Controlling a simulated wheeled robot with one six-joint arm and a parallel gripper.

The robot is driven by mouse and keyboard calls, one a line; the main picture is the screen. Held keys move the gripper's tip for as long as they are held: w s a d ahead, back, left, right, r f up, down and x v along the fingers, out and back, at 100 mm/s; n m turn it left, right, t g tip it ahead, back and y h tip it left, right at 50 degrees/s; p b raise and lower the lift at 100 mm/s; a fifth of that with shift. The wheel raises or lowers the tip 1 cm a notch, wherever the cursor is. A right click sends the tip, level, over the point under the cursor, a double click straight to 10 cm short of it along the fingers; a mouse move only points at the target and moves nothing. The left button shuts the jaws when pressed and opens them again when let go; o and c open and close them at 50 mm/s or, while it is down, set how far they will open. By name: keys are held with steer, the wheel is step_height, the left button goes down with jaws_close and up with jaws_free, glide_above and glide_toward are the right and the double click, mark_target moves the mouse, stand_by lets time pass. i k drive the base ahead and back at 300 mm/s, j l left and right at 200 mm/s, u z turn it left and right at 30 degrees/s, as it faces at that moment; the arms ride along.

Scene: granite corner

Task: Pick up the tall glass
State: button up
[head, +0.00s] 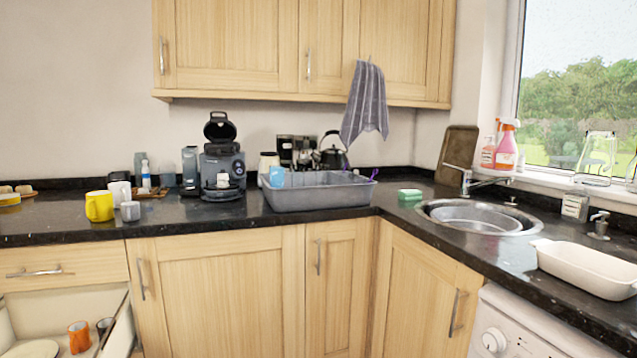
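A tall, narrow, greyish see-through shape that looks like the tall glass (139,163) stands at the back of the left counter, behind a small white-and-blue bottle (146,177). Its lower part is partly hidden. A shorter clear glass shape (168,175) stands to its right. A clear glass vessel (597,156) also stands on the windowsill at the right. I cannot tell for sure which one is the tall glass. My gripper is not in view.
A yellow mug (99,206), a grey cup (130,211) and a white mug (120,193) stand in front and to the left. A coffee machine (222,165) and a grey dish rack (318,197) stand right. An open drawer holds an orange mug (79,337).

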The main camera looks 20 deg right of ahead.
mark_target(321, 170)
steer(key=i+z, duration=0.15)
steer(key=i, duration=3)
